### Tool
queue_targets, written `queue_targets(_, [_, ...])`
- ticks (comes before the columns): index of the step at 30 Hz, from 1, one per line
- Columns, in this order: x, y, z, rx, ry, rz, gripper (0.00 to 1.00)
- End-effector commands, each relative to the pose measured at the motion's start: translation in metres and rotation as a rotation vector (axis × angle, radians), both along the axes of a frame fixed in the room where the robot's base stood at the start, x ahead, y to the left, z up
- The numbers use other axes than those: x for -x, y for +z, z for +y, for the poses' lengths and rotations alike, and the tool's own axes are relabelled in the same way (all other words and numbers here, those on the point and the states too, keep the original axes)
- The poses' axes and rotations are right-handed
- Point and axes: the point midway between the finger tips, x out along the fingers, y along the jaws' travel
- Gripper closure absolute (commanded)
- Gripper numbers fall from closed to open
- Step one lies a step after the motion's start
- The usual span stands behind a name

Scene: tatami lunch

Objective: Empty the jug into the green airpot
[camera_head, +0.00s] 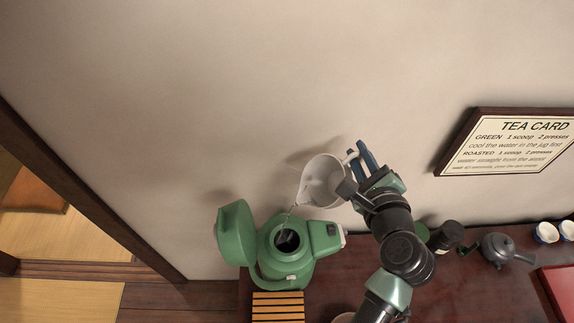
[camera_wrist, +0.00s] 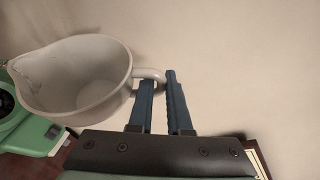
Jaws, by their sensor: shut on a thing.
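The pale grey jug (camera_head: 322,182) is held in the air above and right of the green airpot (camera_head: 318,238), tilted with its spout to the left. A thin stream seems to run from the spout down towards the airpot's dark open mouth (camera_head: 287,240). The airpot's lid (camera_head: 236,232) stands open on the left. My gripper (camera_head: 362,157) is shut on the jug's handle. In the wrist view the jug (camera_wrist: 85,80) shows a pale inside; how much water is left I cannot tell. My gripper's blue fingers (camera_wrist: 158,84) are at its handle, and part of the airpot (camera_wrist: 30,130) shows.
A slatted wooden mat (camera_head: 278,308) lies in front of the airpot on the dark table (camera_head: 450,295). A dark canister (camera_head: 447,236), a grey teapot (camera_head: 500,248), white-and-blue cups (camera_head: 546,232) and a red tray (camera_head: 560,290) are to the right. A framed tea card (camera_head: 510,142) hangs on the wall.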

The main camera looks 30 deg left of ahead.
Motion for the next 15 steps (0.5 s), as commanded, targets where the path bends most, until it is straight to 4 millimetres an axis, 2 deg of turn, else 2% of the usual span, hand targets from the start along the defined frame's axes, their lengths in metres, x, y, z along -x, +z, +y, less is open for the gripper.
queue_targets(15, [0.0052, 0.0078, 0.004, 0.036, 0.0, -0.054, 1.0])
